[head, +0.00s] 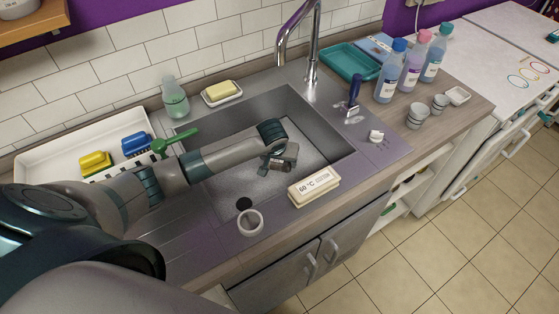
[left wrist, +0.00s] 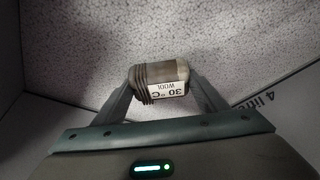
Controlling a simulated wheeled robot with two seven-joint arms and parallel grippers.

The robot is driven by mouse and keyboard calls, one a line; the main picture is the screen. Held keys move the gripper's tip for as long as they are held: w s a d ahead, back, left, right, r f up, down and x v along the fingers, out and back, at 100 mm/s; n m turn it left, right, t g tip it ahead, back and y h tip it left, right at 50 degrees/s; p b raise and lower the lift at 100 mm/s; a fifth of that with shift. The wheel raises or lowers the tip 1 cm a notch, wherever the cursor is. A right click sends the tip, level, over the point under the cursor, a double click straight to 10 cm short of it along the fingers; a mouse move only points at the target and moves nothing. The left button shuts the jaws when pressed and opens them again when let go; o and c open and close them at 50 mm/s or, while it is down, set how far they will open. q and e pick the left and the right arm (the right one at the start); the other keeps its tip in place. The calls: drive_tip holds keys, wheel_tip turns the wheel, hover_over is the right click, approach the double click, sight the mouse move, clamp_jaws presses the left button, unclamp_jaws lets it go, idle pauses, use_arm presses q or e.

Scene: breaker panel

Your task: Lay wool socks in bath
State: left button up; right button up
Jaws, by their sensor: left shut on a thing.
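My left gripper (head: 281,160) reaches down into the steel sink (head: 215,195). In the left wrist view it is shut on a rolled grey-brown pair of wool socks (left wrist: 158,72), with ribbed left end and a white label reading "30 °C WOOL". The socks are between the two fingers, over a pale speckled surface (left wrist: 70,45). A "4 litre" mark (left wrist: 268,98) shows on the grey wall at the right. In the head view the socks are small and partly hidden by the gripper. I cannot tell whether they touch the surface below. My right gripper is not in view.
A block marked "60 °C" (head: 314,186) and a white ring-shaped cup (head: 250,222) stand on the sink's front edge. The tall tap (head: 312,50) rises behind. A white tray (head: 40,170) lies left. Several bottles (head: 390,72) stand right.

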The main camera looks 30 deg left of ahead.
use_arm(q)
drive_tip(key=o, duration=1.1)
drive_tip(key=shift+f, duration=0.15)
drive_tip(key=b+v, duration=0.1)
drive_tip(key=v, duration=1.1)
drive_tip(key=shift+r, duration=0.2)
